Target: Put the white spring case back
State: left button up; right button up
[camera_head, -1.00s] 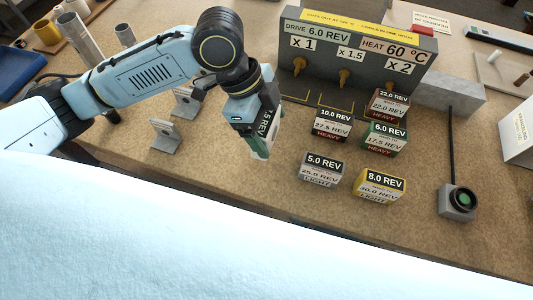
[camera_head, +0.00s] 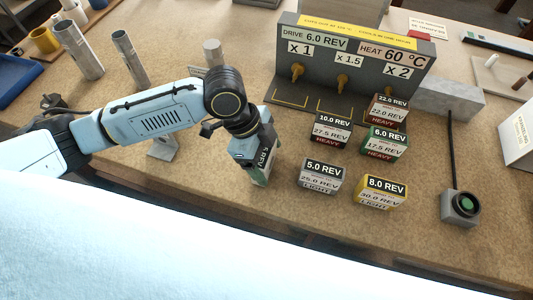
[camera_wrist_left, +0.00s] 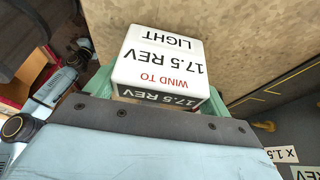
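The white spring case (camera_wrist_left: 160,60) is a white box lettered 17.5 REV, WIND TO and LIGHT, upside down in the left wrist view. My left gripper (camera_head: 252,165) is shut on it, with green finger parts at its sides. In the head view the case (camera_head: 264,161) is partly hidden by the gripper, and its black label faces right. It is low over the table, left of the other cases; I cannot tell whether it touches the table. My right gripper is not in view.
Several labelled cases stand to the right, including a 5.0 REV case (camera_head: 322,176), a yellow 8.0 REV case (camera_head: 381,191) and a green 6.0 REV case (camera_head: 385,143). The grey drive station (camera_head: 345,72) stands behind.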

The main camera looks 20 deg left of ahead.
pick_arm(q)
jog(key=o, duration=0.4)
jog(key=p+v, duration=0.1)
jog(key=v, duration=1.1)
jog(key=shift+r, duration=0.15)
